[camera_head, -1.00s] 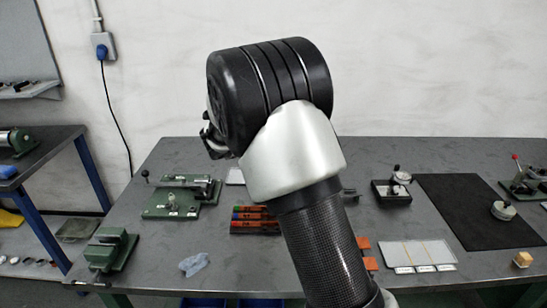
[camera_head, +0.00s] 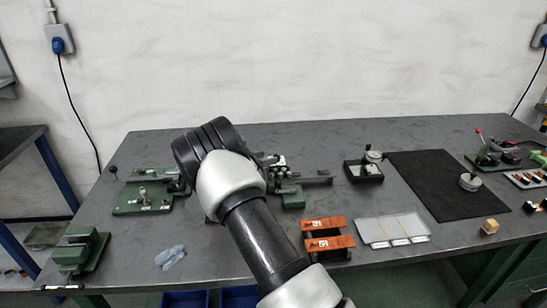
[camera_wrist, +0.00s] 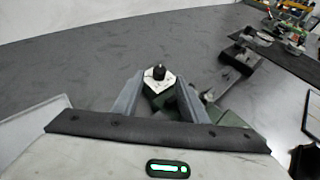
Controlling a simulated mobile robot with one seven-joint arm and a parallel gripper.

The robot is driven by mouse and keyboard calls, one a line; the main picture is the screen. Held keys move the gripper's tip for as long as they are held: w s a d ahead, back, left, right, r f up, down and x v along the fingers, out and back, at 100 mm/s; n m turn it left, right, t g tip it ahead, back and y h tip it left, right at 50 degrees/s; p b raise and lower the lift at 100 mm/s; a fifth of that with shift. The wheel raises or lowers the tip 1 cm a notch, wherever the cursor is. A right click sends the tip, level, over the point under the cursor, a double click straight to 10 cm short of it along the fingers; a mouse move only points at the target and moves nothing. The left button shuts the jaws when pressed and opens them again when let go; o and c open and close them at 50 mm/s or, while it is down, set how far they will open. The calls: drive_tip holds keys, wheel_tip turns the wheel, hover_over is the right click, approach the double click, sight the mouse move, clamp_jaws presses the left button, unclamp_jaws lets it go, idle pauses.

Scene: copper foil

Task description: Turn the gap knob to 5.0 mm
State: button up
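In the wrist view a small knob (camera_wrist: 159,72) with a black top stands on a pale, roughly hexagonal plate over a green block. My gripper (camera_wrist: 158,88) has its two grey fingers spread, one on each side of this knob. No contact between fingers and knob can be made out. No scale or mm reading is legible. In the head view a green fixture (camera_head: 291,197) shows beside my arm, partly hidden by it. Another green fixture (camera_head: 150,199) with a small upright post stands at the left. My gripper cannot be made out in the head view.
A black tray with a round-topped piece (camera_head: 363,172) and a dark mat (camera_head: 435,185) lie to the right. Orange-topped blocks (camera_head: 325,234), a pale board (camera_head: 390,228) and a green vise-like block (camera_head: 80,250) are nearer the front. The table's back strip is clear.

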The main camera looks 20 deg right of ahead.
drive_tip(key=x, duration=0.5)
drive_tip(key=shift+w+d+f, duration=0.15)
drive_tip(key=shift+d, duration=0.15)
